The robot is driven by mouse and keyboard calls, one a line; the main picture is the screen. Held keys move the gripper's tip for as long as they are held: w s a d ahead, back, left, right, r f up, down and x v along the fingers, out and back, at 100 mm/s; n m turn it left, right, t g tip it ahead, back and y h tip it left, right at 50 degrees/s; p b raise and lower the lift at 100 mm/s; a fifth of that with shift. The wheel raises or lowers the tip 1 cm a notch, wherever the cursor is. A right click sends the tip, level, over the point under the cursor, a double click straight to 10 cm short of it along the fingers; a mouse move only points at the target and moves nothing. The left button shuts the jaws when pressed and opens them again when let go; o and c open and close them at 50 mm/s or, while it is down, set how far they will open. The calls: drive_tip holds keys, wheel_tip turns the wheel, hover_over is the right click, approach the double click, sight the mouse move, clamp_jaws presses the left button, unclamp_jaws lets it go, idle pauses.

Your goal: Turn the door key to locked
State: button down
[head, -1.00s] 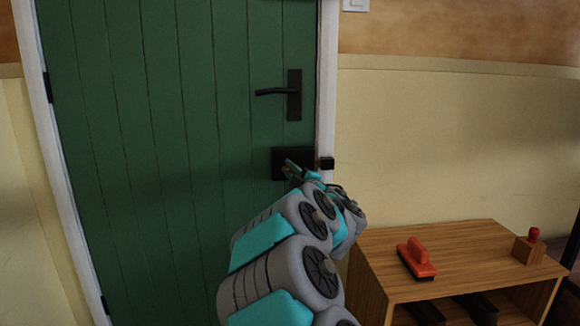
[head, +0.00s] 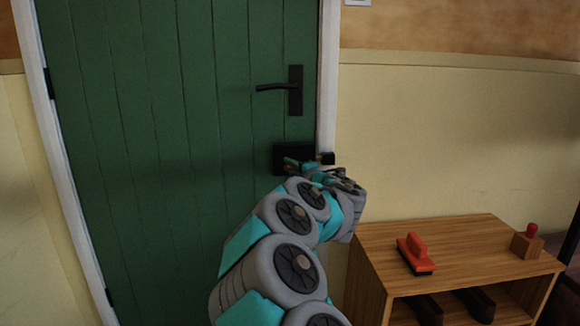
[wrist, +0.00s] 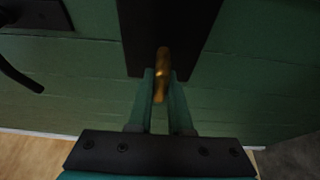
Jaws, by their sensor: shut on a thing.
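The green door (head: 165,110) fills the left and middle of the head view and looks closed in its white frame. A black lock box (head: 281,156) sits on it below the black door handle (head: 296,91). In the wrist view, a brass key (wrist: 162,60) stands in front of the dark lock box (wrist: 150,22). My gripper (wrist: 160,88) is shut on the key, with one finger on each side of it. In the head view my gripper (head: 299,165) is at the lock box, and my arm hides part of the box. How far the key is turned is hard to tell.
A low wooden shelf unit (head: 450,240) stands at the lower right, near my arm. A red-handled brush (head: 416,254) and a wooden block with a red knob (head: 527,241) are on it. Dark shoes (head: 475,303) lie inside.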

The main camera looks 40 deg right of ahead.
drive_tip(key=shift+f, duration=0.15)
drive_tip(key=c, duration=0.8)
unclamp_jaws()
drive_tip(key=shift+c, duration=0.2)
drive_tip(key=shift+s, duration=0.1)
drive_tip(key=s+a, duration=0.1)
drive_tip(key=s, duration=0.6)
drive_tip(key=shift+s+a, duration=0.15)
drive_tip(key=shift+s, duration=0.1)
